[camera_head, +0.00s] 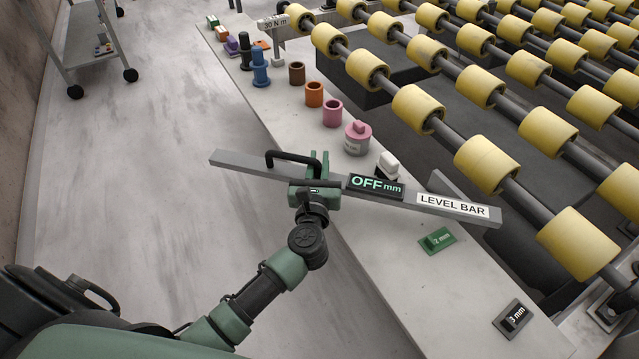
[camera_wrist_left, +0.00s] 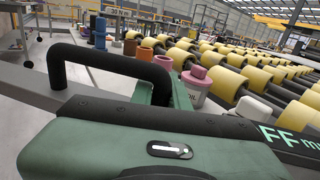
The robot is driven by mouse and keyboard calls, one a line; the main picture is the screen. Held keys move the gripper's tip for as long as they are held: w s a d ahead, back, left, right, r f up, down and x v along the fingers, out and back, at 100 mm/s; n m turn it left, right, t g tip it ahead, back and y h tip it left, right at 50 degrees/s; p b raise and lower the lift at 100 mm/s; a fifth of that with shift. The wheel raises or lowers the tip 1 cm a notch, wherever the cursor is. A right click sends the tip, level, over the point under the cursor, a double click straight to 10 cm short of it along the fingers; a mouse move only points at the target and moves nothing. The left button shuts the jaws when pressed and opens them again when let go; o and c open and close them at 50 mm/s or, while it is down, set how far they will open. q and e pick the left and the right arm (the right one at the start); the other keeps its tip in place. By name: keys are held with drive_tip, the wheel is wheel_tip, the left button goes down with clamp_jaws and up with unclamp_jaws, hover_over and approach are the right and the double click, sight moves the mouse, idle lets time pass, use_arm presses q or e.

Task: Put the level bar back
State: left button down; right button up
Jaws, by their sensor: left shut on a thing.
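The level bar (camera_head: 452,207) is a long grey bar with a white "LEVEL BAR" label, a dark display reading "OFF mm" and a black handle (camera_head: 290,158). My left gripper (camera_head: 318,170) is shut on the level bar near its handle, left of the display. The bar runs across the edge of the grey slab, its left end over the floor and its right end near the rollers. I cannot tell whether it touches the slab. In the left wrist view the handle (camera_wrist_left: 110,62) arches close in front of the gripper's green body. My right gripper is not in view.
The slab (camera_head: 400,290) carries a green "2 mm" block (camera_head: 437,240), a dark "3 mm" block (camera_head: 514,317), a pink-lidded pot (camera_head: 357,139), a white block (camera_head: 387,166) and several coloured cylinders. Yellow rollers (camera_head: 485,165) lie to the right. A cart (camera_head: 95,45) stands upper left; the floor is clear.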

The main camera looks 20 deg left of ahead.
use_arm(q)
wheel_tip(320, 180, down, 6)
drive_tip(key=shift+r+b, duration=0.1)
drive_tip(key=shift+b, duration=0.7)
drive_tip(key=c, duration=1.4)
unclamp_jaws()
drive_tip(key=shift+o, duration=0.2)
drive_tip(key=v, duration=1.2)
